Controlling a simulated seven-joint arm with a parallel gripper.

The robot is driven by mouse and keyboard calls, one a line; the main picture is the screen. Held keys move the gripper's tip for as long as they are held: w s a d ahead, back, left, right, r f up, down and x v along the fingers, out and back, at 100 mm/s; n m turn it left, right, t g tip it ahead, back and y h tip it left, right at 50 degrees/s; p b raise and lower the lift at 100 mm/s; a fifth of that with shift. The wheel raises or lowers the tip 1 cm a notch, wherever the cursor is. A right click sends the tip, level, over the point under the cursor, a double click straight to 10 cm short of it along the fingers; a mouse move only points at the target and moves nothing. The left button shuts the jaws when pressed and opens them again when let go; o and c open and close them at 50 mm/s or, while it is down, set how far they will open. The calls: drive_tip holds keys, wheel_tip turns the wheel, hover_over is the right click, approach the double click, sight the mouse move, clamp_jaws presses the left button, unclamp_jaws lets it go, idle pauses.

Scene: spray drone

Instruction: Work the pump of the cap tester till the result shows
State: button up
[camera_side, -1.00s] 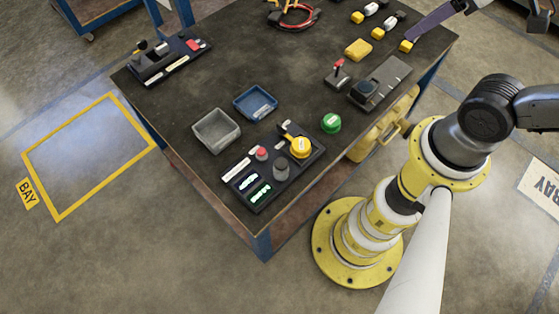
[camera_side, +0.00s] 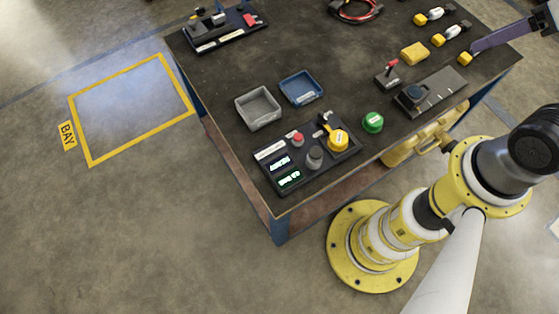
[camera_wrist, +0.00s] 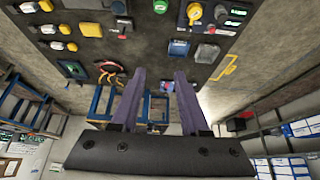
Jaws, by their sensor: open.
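The cap tester (camera_side: 264,175) is a dark panel at the table's front corner in the side view. It carries a grey round knob (camera_side: 315,156), a red button (camera_side: 298,139), a yellow cap (camera_side: 338,140) beside a small lever, and two lit displays (camera_side: 285,171) too small to read surely. Which part is the pump I cannot tell for certain. In the wrist view the tester (camera_wrist: 222,16) is at the top right. My gripper (camera_wrist: 160,76) is open and empty, its purple fingers apart. In the side view a finger shows at the upper right, well away from the tester.
A grey tray (camera_side: 240,107) and a blue tray (camera_side: 317,98) lie behind the tester. A green cap (camera_side: 373,122) is to its right, near a dark device (camera_side: 445,85) and a red-handled switch (camera_side: 388,76). Yellow caps stand along the right edge. The table's middle is clear.

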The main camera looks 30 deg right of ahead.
drive_tip(key=shift+n, duration=0.3)
drive_tip(key=c, duration=0.6)
drive_tip(key=shift+w+r+n+t, duration=0.4)
drive_tip(key=shift+w+r+n, duration=0.45)
drive_tip(key=shift+w+n, duration=0.15)
clamp_jaws()
drive_tip(key=w+a+f+n+g+y, duration=0.15)
drive_tip(key=w+a+f+n, duration=0.35)
drive_tip(key=w+a+n, duration=0.6)
drive_tip(key=a+f+n+g, duration=0.2)
drive_tip(key=a+f, duration=0.3)
drive_tip(key=f, duration=0.3)
drive_tip(key=s+a+f+n+g+h, duration=0.1)
drive_tip(key=a+f+n+g, duration=0.1)
drive_tip(key=a+f, duration=0.3)
wheel_tip(320, 180, down, 3)
drive_tip(key=shift+s+a+f+g, duration=0.1)
drive_tip(key=shift+s+a+g, duration=0.15)
drive_tip(key=shift+a+g, duration=0.15)
drive_tip(key=shift+h, duration=0.25)
